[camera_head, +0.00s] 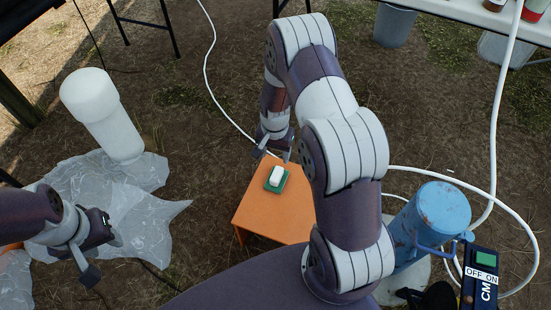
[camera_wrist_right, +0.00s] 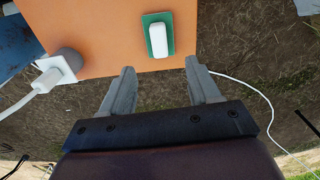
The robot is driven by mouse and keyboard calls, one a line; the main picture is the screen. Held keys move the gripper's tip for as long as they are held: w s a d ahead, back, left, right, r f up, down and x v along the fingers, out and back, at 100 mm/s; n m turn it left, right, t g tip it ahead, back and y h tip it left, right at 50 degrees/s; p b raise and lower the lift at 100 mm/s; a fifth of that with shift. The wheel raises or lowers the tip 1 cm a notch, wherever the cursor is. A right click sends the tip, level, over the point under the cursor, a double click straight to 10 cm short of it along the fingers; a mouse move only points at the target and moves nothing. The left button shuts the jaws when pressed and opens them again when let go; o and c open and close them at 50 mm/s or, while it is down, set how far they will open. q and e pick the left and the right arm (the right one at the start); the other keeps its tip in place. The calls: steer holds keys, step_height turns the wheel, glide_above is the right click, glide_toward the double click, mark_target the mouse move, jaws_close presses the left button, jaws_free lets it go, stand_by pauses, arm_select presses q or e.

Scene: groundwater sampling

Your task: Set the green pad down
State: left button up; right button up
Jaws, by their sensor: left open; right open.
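The green pad (camera_head: 284,184) lies flat on an orange stool-like surface (camera_head: 252,211), with a white block (camera_head: 276,175) on top of it. In the right wrist view the green pad (camera_wrist_right: 170,51) is near the edge of the orange top (camera_wrist_right: 104,28), the white block (camera_wrist_right: 158,39) upright across it. My right gripper (camera_head: 272,151) is just beyond the pad in the head view, open and empty; its fingers (camera_wrist_right: 160,76) are apart from the pad. My left gripper (camera_head: 103,256) is open and empty at the lower left, over the plastic sheet.
A clear plastic sheet (camera_head: 152,207) lies on the ground at left with a white cylinder (camera_head: 121,136) on it. A blue cylinder (camera_head: 441,207) and a labelled ON/OFF box (camera_head: 481,263) stand at right. White hose (camera_head: 205,67) runs across the dirt. A grey bucket (camera_head: 394,26) stands behind.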

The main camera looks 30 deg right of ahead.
steer(key=s+a+r+n, duration=0.4)
steer(key=s+r, duration=0.2)
steer(key=r, duration=0.3)
steer(key=s+a+r+n+t, duration=0.1)
steer(key=s+a+r+n, duration=0.2)
steer(key=s+r+n, duration=0.2)
step_height(320, 180, up, 4)
steer(key=shift+s+a+f, duration=0.1)
steer(key=shift+s+a, duration=0.25)
steer(key=shift+s, duration=0.9)
